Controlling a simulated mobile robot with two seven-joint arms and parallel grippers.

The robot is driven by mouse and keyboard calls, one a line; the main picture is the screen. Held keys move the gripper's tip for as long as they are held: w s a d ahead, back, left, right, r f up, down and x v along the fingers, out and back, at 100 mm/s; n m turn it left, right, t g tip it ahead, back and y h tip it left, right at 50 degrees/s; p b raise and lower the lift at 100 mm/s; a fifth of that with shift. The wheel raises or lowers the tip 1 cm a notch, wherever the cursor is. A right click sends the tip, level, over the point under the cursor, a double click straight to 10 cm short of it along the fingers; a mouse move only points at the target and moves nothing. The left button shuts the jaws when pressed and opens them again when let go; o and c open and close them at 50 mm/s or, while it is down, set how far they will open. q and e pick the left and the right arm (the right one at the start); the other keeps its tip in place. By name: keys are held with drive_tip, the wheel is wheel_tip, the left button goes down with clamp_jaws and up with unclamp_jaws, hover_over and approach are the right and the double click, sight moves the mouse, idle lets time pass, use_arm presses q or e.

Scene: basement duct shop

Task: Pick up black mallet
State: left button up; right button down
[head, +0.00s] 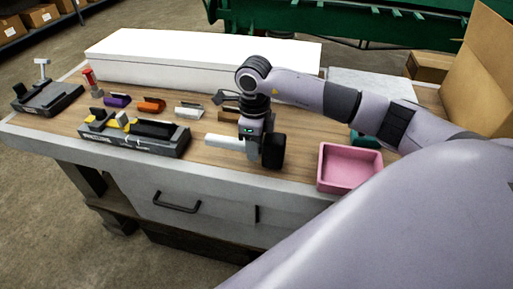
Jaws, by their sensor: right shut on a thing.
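The black mallet (272,151) is in the head view, near the front edge of the workbench, left of the pink bin. Its dark head is on the right and a pale handle points left. My right gripper (252,150) reaches down from above and is shut on the mallet, between the head and the left end of the handle. The fingers hide part of the mallet. I cannot tell whether the mallet touches the bench top. My left gripper is not in view.
The workbench (215,165) holds a pink bin (349,186) on the right. A grey tool holder (150,140) and several small coloured tools are on the left. A long white box (190,58) lies at the back. A cardboard box (488,70) stands at far right.

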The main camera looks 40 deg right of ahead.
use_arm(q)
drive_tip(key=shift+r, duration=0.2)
use_arm(e)
wheel_tip(320, 180, up, 19)
drive_tip(key=shift+f, duration=0.15)
